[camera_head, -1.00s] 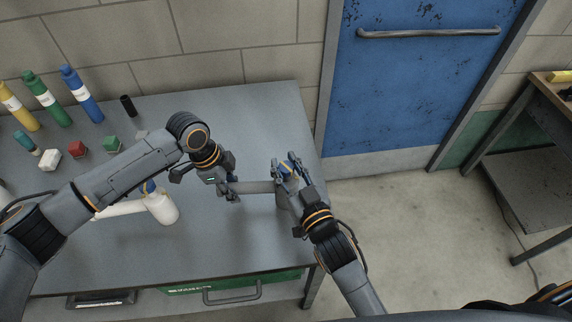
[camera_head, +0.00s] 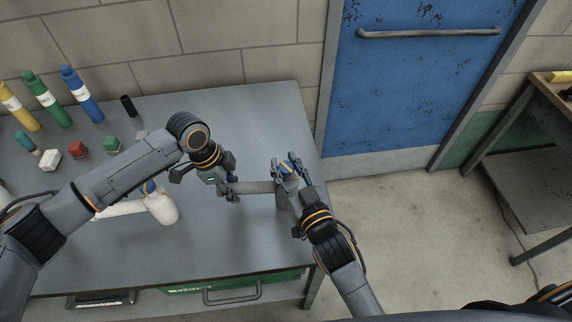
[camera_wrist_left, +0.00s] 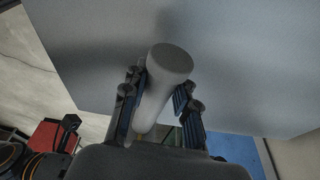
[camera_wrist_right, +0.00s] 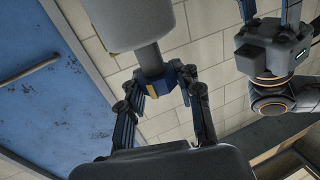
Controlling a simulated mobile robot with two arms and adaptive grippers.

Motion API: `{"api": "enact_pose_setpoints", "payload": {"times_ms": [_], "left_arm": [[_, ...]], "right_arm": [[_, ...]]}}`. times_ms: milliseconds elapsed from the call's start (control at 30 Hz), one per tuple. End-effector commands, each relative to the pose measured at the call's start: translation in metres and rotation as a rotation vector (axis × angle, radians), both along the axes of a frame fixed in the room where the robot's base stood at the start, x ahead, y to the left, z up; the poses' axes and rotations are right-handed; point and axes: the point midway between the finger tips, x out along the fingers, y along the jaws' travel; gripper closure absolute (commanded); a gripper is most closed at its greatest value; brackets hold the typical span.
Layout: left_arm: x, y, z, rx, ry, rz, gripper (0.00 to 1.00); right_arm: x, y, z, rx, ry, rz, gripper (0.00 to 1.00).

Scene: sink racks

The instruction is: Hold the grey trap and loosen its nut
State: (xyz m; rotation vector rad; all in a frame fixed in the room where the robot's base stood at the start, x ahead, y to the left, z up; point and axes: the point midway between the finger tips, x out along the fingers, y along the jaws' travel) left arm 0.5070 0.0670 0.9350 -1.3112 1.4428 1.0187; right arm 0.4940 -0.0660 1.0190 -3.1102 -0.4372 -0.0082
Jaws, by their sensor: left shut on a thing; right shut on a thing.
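The grey trap has a horizontal pipe (camera_head: 255,187) and a wider body (camera_head: 282,200), near the table's right edge. My left gripper (camera_head: 231,189) is shut on the pipe's left part. In the left wrist view the pipe (camera_wrist_left: 166,78) runs between its fingers. The blue nut with a yellow mark (camera_head: 287,168) is at the trap's far side. My right gripper (camera_head: 286,163) is shut on this nut. In the right wrist view the nut (camera_wrist_right: 168,77) sits between the fingertips, next to the grey body (camera_wrist_right: 128,22).
A white trap (camera_head: 161,208) lies under my left arm. Blue (camera_head: 81,93), green (camera_head: 47,98) and yellow (camera_head: 17,108) bottles, a dark cylinder (camera_head: 128,106) and small blocks stand at the back left. The table (camera_head: 222,245) is clear in front. A blue door (camera_head: 420,85) is behind.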

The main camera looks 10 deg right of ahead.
Motion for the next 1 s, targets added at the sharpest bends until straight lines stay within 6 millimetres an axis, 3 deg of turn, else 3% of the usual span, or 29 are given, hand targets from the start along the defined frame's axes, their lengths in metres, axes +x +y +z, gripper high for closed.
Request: {"api": "enact_pose_setpoints", "payload": {"times_ms": [33, 133, 167, 567, 1000], "left_arm": [[-0.001, 0.000, -0.001, 0.001, 0.002, 0.000, 1.00], [0.000, 0.000, 0.000, 0.001, 0.002, 0.000, 1.00], [0.000, 0.000, 0.000, 0.001, 0.001, 0.000, 1.00], [0.000, 0.000, 0.000, -0.001, 0.000, 0.000, 1.00], [0.000, 0.000, 0.001, -0.001, -0.001, 0.000, 1.00]], "right_arm": [[0.000, 0.000, 0.003, 0.002, -0.006, 0.000, 0.65], [0.000, 0.000, 0.002, 0.001, -0.005, 0.000, 0.45], [0.000, 0.000, 0.002, 0.001, -0.004, 0.000, 0.42], [-0.007, -0.002, -0.001, 0.000, 0.002, 0.000, 0.42], [-0.089, -0.026, -0.001, 0.000, 0.002, -0.001, 0.42]]}}
